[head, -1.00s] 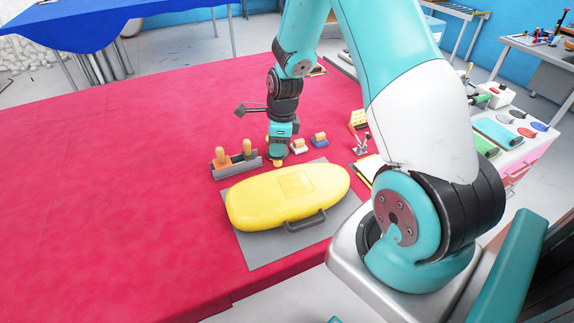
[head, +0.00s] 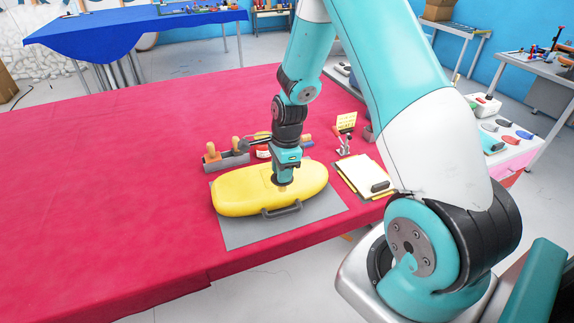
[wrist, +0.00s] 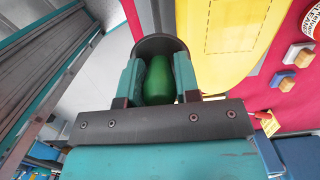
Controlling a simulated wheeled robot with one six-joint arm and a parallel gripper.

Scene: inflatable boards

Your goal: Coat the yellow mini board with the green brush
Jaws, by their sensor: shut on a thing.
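The yellow mini board (head: 235,192) lies on a grey mat on the red table, its dark handle towards the front edge. It also shows in the wrist view (wrist: 212,62), with a dashed rectangle marked on it. My gripper (head: 282,180) points down over the right half of the board. In the wrist view my gripper (wrist: 160,85) is shut on the green brush (wrist: 160,82), whose rounded green handle sits between the fingers. A dark round part shows beyond the handle. Whether the brush touches the board is hidden.
A grey rack (head: 228,163) with orange-handled tools stands behind the board. A clipboard (head: 362,173) with paper lies to the right, near a small metal stand (head: 344,145). Small blocks (wrist: 298,52) lie beside the board. The table's left side is clear.

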